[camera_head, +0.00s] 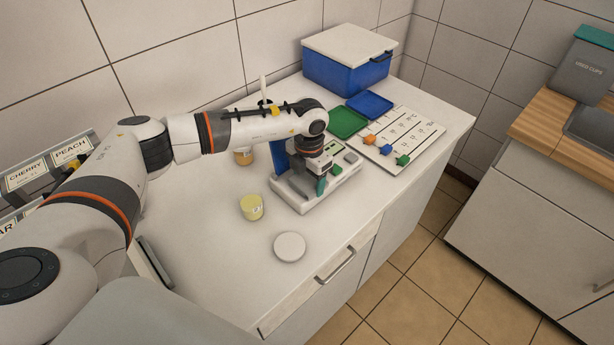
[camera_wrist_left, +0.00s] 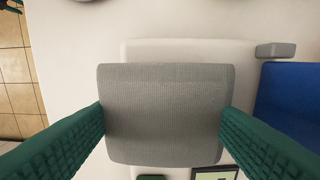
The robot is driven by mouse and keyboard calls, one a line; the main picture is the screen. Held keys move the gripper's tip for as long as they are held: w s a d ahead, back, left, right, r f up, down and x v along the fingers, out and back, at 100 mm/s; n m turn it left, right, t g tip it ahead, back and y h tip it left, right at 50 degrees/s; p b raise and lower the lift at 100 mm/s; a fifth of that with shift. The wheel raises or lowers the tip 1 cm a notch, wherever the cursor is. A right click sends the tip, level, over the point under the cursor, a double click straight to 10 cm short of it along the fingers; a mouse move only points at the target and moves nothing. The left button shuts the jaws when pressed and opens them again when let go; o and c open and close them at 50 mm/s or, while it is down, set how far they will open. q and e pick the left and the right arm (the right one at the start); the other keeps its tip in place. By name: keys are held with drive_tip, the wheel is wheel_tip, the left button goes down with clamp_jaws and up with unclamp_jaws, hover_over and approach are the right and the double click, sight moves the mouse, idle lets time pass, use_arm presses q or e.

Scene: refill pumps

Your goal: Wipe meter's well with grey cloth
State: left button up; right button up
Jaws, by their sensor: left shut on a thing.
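My left gripper (camera_head: 320,185) is over the white meter (camera_head: 300,203), with its green fingertips low near the meter's front part. In the left wrist view, its two green fingers (camera_wrist_left: 163,125) are shut on the grey cloth (camera_wrist_left: 168,105), a ribbed, block-like pad. The cloth covers much of the meter's white base (camera_wrist_left: 185,50) there, and the well cannot be seen. I cannot tell whether the cloth touches the meter. A small screen (camera_wrist_left: 215,173) and a blue part (camera_wrist_left: 290,100) of the meter show beside it. My right gripper is not in view.
A yellow cup (camera_head: 251,207) and a white disc (camera_head: 289,247) stand in front of the meter. Green (camera_head: 347,122) and blue (camera_head: 370,104) trays, a marked board (camera_head: 400,140) and a blue box (camera_head: 345,72) lie behind.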

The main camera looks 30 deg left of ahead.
use_arm(q)
drive_tip(key=shift+s+d, duration=0.1)
drive_tip(key=shift+d, duration=0.1)
drive_tip(key=shift+a, duration=0.15)
drive_tip(key=shift+w+a+b, duration=0.2)
drive_tip(key=shift+a+b, duration=0.1)
drive_tip(key=shift+a, duration=0.05)
drive_tip(key=shift+a, duration=0.15)
drive_tip(key=shift+d, duration=0.35)
drive_tip(key=shift+s+d, duration=0.2)
drive_tip(key=shift+d, duration=0.1)
drive_tip(key=shift+a, duration=0.1)
drive_tip(key=shift+w+a, duration=0.2)
drive_tip(key=shift+a, duration=0.25)
